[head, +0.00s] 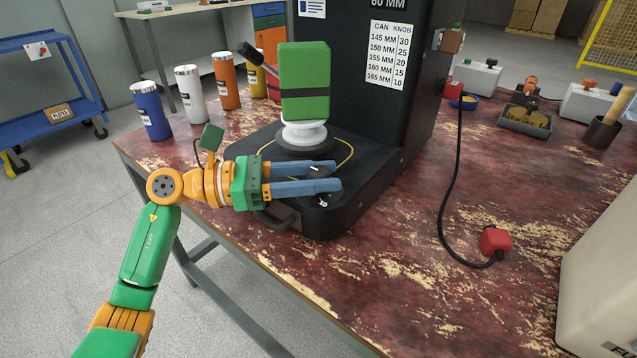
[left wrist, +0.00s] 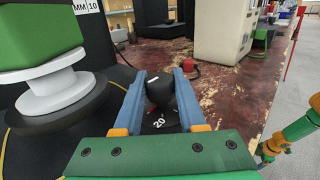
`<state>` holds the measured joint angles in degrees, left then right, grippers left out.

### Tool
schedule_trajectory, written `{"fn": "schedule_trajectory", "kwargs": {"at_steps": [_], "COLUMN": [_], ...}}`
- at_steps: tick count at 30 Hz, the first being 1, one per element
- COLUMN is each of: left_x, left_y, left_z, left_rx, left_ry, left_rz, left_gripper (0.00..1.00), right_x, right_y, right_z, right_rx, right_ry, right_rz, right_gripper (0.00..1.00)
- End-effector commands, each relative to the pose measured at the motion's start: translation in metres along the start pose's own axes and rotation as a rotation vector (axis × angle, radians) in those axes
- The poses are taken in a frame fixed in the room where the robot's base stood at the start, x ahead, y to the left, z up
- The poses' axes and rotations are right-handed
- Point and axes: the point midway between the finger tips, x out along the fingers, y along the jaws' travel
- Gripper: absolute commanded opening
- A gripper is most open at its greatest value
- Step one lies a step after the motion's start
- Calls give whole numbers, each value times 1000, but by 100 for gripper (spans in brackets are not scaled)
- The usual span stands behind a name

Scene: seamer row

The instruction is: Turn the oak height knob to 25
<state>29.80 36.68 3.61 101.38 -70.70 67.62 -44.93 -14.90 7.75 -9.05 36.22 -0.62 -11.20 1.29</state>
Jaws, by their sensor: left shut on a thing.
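The height knob is black with a white line (head: 318,171) and sits on the dark base of the seamer (head: 350,205). It also shows in the left wrist view (left wrist: 160,92). A white number 20 on the dial beside the knob faces the left wrist camera. My left gripper (head: 336,177) is shut on the knob, one blue finger on each side, and partly hides it and the dial. The fingertips also show in the left wrist view (left wrist: 161,77).
A green can (head: 304,80) with a dark band stands on the white turntable (head: 304,134) just behind the fingers. A chart (head: 390,55) pairs 150 MM with 25. Several bottles stand at the table's back left. A cable runs to a red box (head: 495,241) at right.

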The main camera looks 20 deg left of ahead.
Motion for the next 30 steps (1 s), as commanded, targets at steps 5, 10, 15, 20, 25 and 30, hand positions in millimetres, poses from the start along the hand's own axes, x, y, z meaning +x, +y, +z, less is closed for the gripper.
{"fn": "schedule_trajectory", "kwargs": {"at_steps": [5,10,15,20,25,30], "left_x": [0,0,0,-14,-51,-70], "left_y": [0,0,0,1,0,0], "left_z": [-1,-1,0,-3,-4,-1], "left_rx": [-1,-1,-1,-1,-1,-1], "left_ry": [5,4,3,5,7,4], "left_rz": [-1,0,1,5,4,2], "left_gripper": [0,70,70,70,70,70], "right_x": [-1,-1,-1,4,11,12], "right_y": [-1,-4,-5,-6,-8,-9], "right_z": [0,0,1,2,-9,-12], "right_rx": [0,-2,-2,-2,0,1], "right_ry": [1,2,0,-1,16,13], "right_rz": [-2,-6,-9,-10,-10,-12], "right_gripper": [79,79,79,79,79,79]}}
